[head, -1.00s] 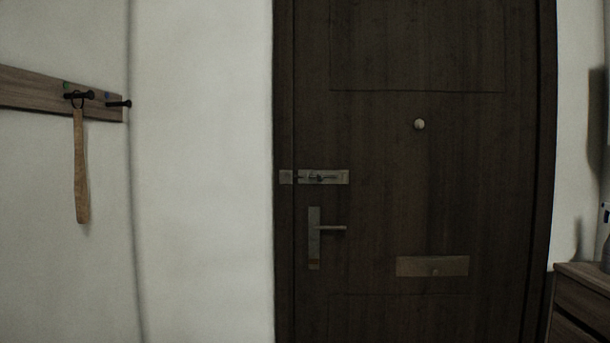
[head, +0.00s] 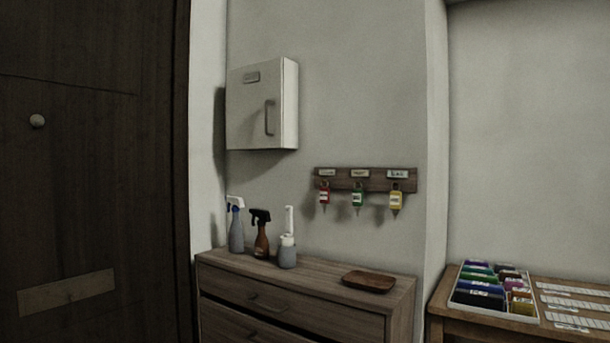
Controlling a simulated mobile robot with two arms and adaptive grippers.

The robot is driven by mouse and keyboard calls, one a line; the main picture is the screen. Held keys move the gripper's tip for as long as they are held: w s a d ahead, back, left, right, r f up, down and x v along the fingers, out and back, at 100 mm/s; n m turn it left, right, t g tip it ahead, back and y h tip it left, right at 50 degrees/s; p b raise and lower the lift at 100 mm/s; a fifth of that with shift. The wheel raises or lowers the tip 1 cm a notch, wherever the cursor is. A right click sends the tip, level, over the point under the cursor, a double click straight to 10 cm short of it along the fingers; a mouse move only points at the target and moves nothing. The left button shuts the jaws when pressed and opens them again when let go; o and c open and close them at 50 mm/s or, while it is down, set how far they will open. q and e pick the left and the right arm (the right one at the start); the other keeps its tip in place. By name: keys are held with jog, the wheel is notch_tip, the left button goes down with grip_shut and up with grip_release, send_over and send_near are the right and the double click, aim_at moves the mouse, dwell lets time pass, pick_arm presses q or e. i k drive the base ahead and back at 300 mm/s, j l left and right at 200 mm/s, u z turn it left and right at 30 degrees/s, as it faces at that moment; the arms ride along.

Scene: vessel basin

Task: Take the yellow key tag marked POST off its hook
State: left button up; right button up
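A yellow key tag (head: 396,200) hangs from the right-hand hook of a wooden key rack (head: 345,182) on the wall. A green tag (head: 358,199) hangs in the middle and a red tag (head: 324,195) on the left. Small white labels sit above the hooks, but their writing is too small to read. Neither of my grippers shows in the head view.
A wooden dresser (head: 270,276) stands below the rack, with several bottles (head: 261,235) and a brown tray (head: 368,281) on top. A white wall cabinet (head: 262,106) hangs upper left. At right, a table holds a box of coloured items (head: 492,312). A dark door (head: 90,150) is at left.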

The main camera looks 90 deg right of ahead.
aim_at(395, 198)
jog(key=j+z, duration=0.2)
jog(key=z, duration=2.6)
jog(key=j, duration=0.1)
